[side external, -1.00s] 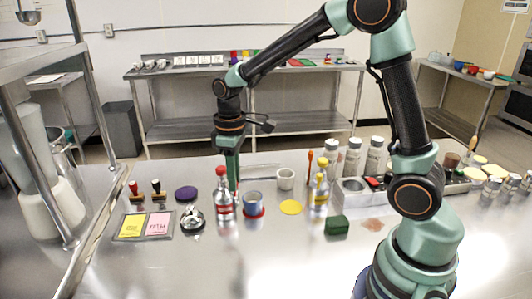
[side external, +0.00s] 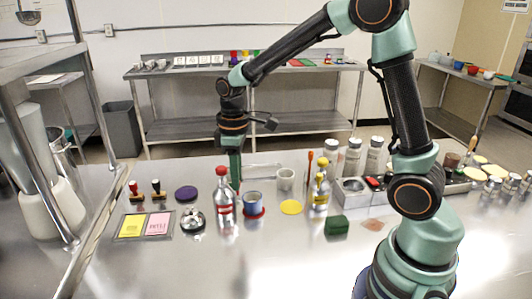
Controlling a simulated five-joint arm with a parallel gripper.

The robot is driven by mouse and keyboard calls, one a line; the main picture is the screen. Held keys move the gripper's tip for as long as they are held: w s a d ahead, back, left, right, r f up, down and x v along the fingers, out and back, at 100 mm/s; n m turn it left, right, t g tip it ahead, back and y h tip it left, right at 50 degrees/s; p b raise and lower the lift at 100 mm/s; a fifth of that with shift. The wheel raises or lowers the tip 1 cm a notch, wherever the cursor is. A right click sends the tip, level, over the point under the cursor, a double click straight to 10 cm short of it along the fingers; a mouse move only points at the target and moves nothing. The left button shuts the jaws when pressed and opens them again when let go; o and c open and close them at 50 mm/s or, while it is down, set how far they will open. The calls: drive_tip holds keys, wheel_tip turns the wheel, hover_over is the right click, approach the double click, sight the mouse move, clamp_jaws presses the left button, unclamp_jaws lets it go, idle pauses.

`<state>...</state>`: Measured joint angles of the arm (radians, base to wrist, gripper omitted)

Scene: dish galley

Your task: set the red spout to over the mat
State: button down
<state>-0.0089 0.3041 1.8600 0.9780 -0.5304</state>
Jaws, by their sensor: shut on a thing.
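A clear bottle with a red top, the red spout (side external: 221,171), stands upright left of the middle of the steel table. My gripper (side external: 236,184) points down just right of and behind the bottle's top. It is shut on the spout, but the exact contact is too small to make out. A red round mat (side external: 262,213) shows under a grey-blue cup (side external: 253,203), right of the bottle. Other flat round pads are a yellow one (side external: 291,207) and a dark purple one (side external: 186,193). I cannot tell which pad is the task's mat.
A second bottle with a yellow top (side external: 320,190) stands to the right. A white cup (side external: 286,179), a green block (side external: 336,226), a silver bell-like object (side external: 193,220) and a framed card pair (side external: 143,226) stand around. The table's front middle is clear.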

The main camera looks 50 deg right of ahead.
drive_tip(key=w+d+n, duration=0.2)
drive_tip(key=d+n, duration=0.5)
drive_tip(key=n, duration=0.4)
drive_tip(key=shift+r+n, duration=0.15)
drive_tip(key=shift+n, duration=0.25)
idle(0.4)
drive_tip(key=c, duration=0.8)
unclamp_jaws()
drive_tip(key=shift+o, duration=0.2)
wheel_tip(320, 180, up, 12)
